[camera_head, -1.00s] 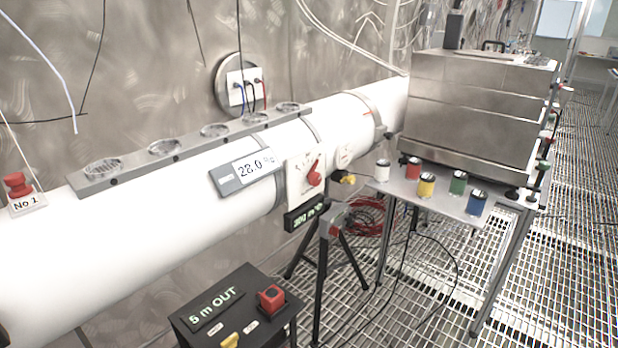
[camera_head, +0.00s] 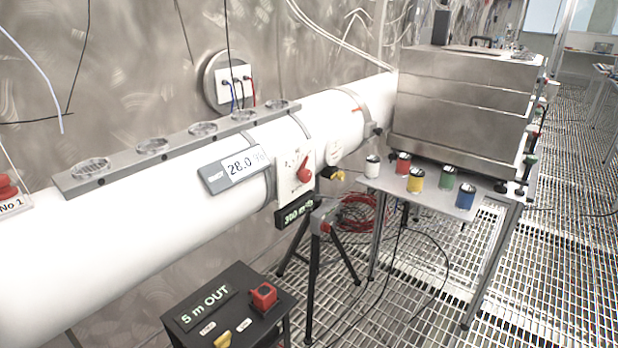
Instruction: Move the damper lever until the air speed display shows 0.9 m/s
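A red lever (camera_head: 304,171) sits on a white scale plate (camera_head: 289,183) fixed to the side of the large white duct (camera_head: 130,215). Its scale marks are too small to read. A small dark display (camera_head: 295,212) with green digits hangs just below the plate; its reading is not clearly legible. A grey display (camera_head: 235,170) on the duct, left of the lever, reads about 28.0 with a blurred unit. Neither of my grippers shows in the head view, so nothing of mine is at the lever.
A black box (camera_head: 228,308) marked "5 m OUT", with a red button, stands at front. A table (camera_head: 430,203) with several coloured cans and a steel box (camera_head: 460,105) is at right. Open grating floor lies at far right.

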